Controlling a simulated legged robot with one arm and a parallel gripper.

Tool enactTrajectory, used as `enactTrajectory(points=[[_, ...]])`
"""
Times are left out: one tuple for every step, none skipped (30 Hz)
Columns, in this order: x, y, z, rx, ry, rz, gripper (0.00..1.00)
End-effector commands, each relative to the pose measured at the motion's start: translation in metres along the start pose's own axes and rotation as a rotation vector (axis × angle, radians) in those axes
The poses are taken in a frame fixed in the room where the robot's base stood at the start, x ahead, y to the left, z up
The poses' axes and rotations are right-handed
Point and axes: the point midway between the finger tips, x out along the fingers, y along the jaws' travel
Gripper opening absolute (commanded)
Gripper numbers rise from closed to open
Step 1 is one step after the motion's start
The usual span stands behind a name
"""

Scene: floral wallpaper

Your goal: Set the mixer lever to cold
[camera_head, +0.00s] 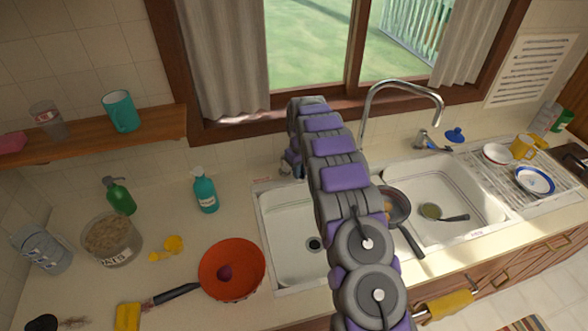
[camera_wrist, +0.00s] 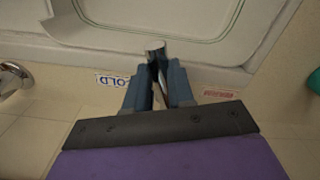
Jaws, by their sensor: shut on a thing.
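In the wrist view my gripper (camera_wrist: 160,65) has its two blue-grey fingers closed together on the small metal mixer lever (camera_wrist: 154,45). A COLD label (camera_wrist: 112,80) with blue letters lies just left of the fingers. A red-lettered label (camera_wrist: 219,92), too small to read, lies to the right. The lever stands between the two labels, nearer the COLD one. In the head view my arm covers the lever and most of my gripper (camera_head: 290,163), behind the left basin.
The curved tap (camera_head: 400,88) rises behind the double sink (camera_head: 440,180). A teal bottle (camera_head: 205,190) stands on the counter left of the sink. A pan (camera_head: 395,205) sits by the divider, partly behind my arm. An orange pan (camera_head: 240,258) lies at the front left.

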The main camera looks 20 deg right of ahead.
Motion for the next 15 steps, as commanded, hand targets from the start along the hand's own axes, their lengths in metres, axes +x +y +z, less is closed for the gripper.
enactTrajectory(points=[[-0.002,0.004,0.000,-0.028,0.001,0.000,0.00],[-0.002,0.005,-0.001,-0.047,0.002,0.001,0.00],[-0.002,0.007,-0.001,-0.069,0.002,0.001,0.00],[-0.002,0.009,-0.001,-0.085,0.003,0.002,0.00],[-0.003,0.011,-0.002,-0.100,0.003,0.002,0.00],[-0.003,0.012,-0.002,-0.117,0.004,0.002,0.00],[-0.003,0.014,-0.002,-0.130,0.004,0.003,0.00],[-0.003,0.015,-0.002,-0.140,0.004,0.003,0.00],[-0.002,0.016,-0.002,-0.153,0.004,0.003,0.00],[-0.002,0.017,-0.002,-0.162,0.004,0.003,0.00],[-0.002,0.017,-0.002,-0.169,0.004,0.003,0.00],[-0.002,0.018,-0.002,-0.178,0.004,0.003,0.00],[-0.002,0.018,-0.002,-0.183,0.004,0.002,0.00],[-0.002,0.019,-0.002,-0.188,0.004,0.002,0.00],[-0.001,0.019,-0.003,-0.192,0.004,0.002,0.00]])
